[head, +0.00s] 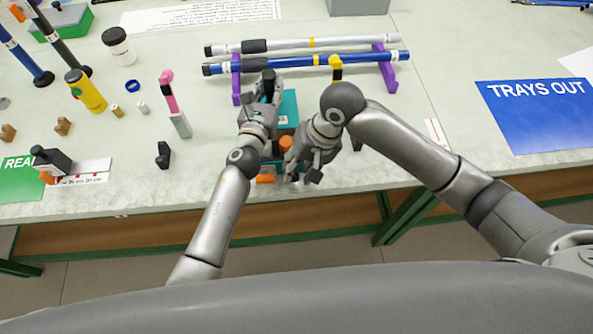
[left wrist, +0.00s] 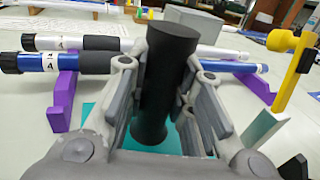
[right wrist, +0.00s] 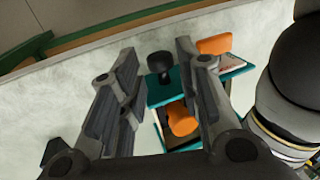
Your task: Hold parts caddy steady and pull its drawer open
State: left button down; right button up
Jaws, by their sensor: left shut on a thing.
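The teal parts caddy (head: 289,105) stands near the table's front edge, partly hidden by my arms. My left gripper (head: 268,88) is shut on the caddy's black upright post (left wrist: 168,85); teal surface shows below it. My right gripper (head: 303,174) is open and empty at the caddy's front side. In the right wrist view, an orange knob (right wrist: 182,119) stands in a teal-edged compartment near the right finger. Another orange piece (right wrist: 214,44) sticks out at the front beside a pale label (right wrist: 231,64), and a black knob (right wrist: 160,66) shows between the fingertips. The drawer's opening is hard to make out.
Blue and white rods (head: 310,62) lie across purple stands (head: 387,70) behind the caddy. A pink-topped tool (head: 172,95) and a small black piece (head: 163,155) stand to the left. A blue sign (head: 535,115) lies at the right. The table's front edge is close.

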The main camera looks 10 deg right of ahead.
jog(key=v, duration=0.9)
jog(key=shift+d+r, duration=0.15)
jog(key=shift+r, duration=0.2)
pick_arm(q)
jog(key=c, duration=1.2)
grip_release()
